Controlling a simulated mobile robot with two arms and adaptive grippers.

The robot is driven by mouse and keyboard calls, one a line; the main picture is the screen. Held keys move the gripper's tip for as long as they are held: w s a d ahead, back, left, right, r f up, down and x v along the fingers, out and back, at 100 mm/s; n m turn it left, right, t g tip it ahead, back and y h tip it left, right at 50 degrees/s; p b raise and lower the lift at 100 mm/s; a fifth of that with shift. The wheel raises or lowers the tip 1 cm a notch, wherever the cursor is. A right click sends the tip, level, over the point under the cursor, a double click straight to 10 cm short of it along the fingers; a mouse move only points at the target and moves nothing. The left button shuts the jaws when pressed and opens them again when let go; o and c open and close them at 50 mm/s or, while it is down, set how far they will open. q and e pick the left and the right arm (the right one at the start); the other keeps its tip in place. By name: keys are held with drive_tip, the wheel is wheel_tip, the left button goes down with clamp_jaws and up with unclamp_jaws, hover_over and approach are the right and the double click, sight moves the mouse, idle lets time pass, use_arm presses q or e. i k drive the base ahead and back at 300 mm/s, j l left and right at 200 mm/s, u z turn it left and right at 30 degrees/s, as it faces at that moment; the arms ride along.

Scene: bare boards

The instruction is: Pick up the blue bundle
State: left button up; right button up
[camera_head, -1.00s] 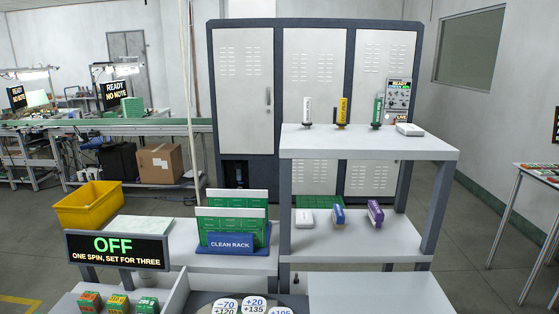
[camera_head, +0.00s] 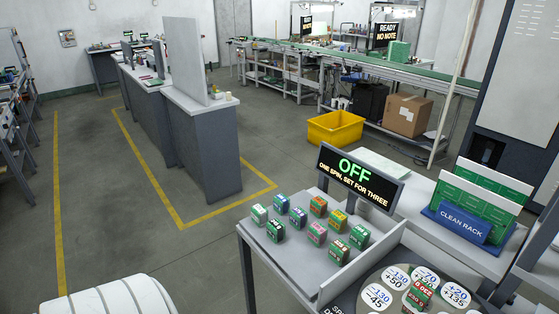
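Two small blocks with blue faces stand on the grey tray (camera_head: 300,256) at lower centre. One blue block (camera_head: 281,203) is at the tray's back left, and the other blue block (camera_head: 298,217) is just right and nearer. Both look like small bundles with white labels. I cannot tell from their labels which one the task names. Neither of my grippers is in view.
Several other blocks share the tray, among them an orange one (camera_head: 318,206), a yellow one (camera_head: 337,219) and a pink one (camera_head: 317,234). A red-green block (camera_head: 419,294) sits on the numbered disc. An OFF sign (camera_head: 358,176) and a clean rack (camera_head: 465,222) stand behind.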

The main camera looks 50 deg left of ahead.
sight(281, 204)
drive_tip(key=j+u, duration=0.1)
drive_tip(key=u, duration=1.4)
